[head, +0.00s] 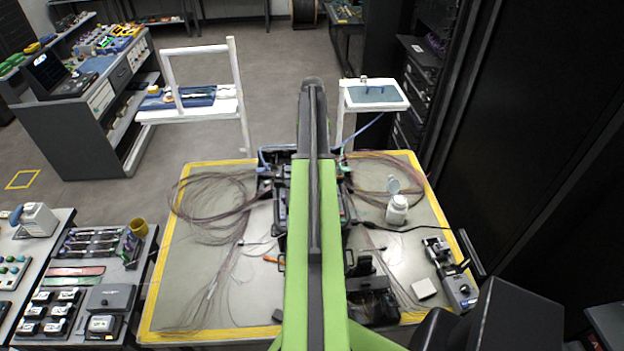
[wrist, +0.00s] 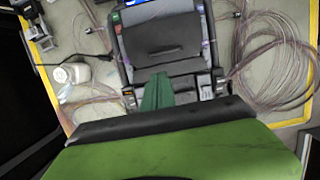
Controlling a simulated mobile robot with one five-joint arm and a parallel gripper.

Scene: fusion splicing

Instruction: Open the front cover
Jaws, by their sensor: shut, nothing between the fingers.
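The splicer shows in the wrist view as a dark grey machine with a broad dark cover panel (wrist: 160,36) that has a small slot near its lower edge. The panel appears to lie down over the machine; I cannot tell whether it is fully closed. My gripper (wrist: 158,78) has green fingers, held together and empty. Their tips show just below the panel's lower edge in the wrist view; I cannot tell whether they touch the machine. In the head view my green arm hides most of the splicer (head: 281,207), and my gripper is not visible there.
The splicer stands on a grey work mat (head: 215,280) with a yellow border. Coiled fibres lie on both sides of it. A white bottle (head: 397,210), a black cable and a small device (head: 455,285) are on the right. A tool cart (head: 95,275) stands at the left.

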